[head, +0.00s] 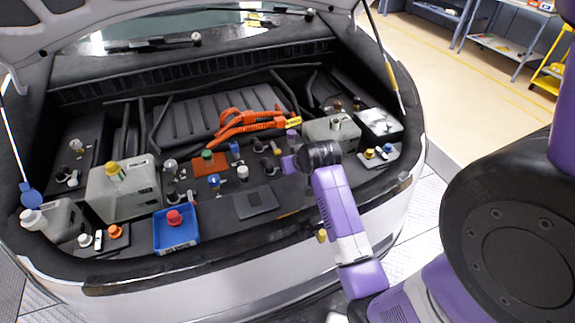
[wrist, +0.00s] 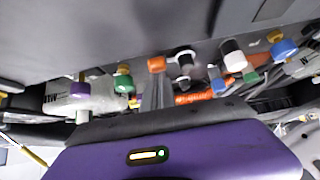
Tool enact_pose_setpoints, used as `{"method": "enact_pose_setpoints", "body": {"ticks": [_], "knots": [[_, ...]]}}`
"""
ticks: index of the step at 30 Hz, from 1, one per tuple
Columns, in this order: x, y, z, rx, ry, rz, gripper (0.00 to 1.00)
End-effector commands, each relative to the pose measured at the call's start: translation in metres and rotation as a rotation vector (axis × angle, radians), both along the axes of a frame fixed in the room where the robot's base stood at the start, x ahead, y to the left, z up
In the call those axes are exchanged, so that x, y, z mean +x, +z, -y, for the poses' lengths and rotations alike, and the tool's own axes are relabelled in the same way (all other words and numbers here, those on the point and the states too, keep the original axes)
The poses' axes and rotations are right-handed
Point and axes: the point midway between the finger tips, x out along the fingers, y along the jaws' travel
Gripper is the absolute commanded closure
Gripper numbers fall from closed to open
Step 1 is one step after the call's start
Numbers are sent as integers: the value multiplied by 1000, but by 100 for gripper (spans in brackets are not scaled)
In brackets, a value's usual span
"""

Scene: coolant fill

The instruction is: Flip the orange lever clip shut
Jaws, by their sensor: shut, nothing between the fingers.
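My gripper (wrist: 157,88) shows in the wrist view as a narrow grey pair of fingers, shut and empty, above the purple housing. An orange piece (wrist: 156,64) shows right at the fingertips; I cannot tell whether they touch or whether it is the lever clip. In the head view my purple gripper (head: 290,163) is over the right middle of the engine bay, its fingers not clearly visible. Thick orange cables (head: 245,122) lie behind it. The orange lever clip cannot be singled out with certainty, nor whether it is open or shut.
A grey reservoir (head: 125,190) with a yellow cap and a blue tray (head: 177,240) with a red cap stand at left. Another grey reservoir (head: 332,133) is right of my gripper. A flat dark pad (head: 256,202) lies in front. Several capped bottles crowd the middle.

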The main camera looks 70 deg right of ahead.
Motion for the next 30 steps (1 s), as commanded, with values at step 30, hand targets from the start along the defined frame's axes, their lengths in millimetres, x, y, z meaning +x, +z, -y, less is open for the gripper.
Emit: {"method": "enact_pose_setpoints", "body": {"ticks": [30], "knots": [[-5,-13,-6,-97,0,82,100]]}}
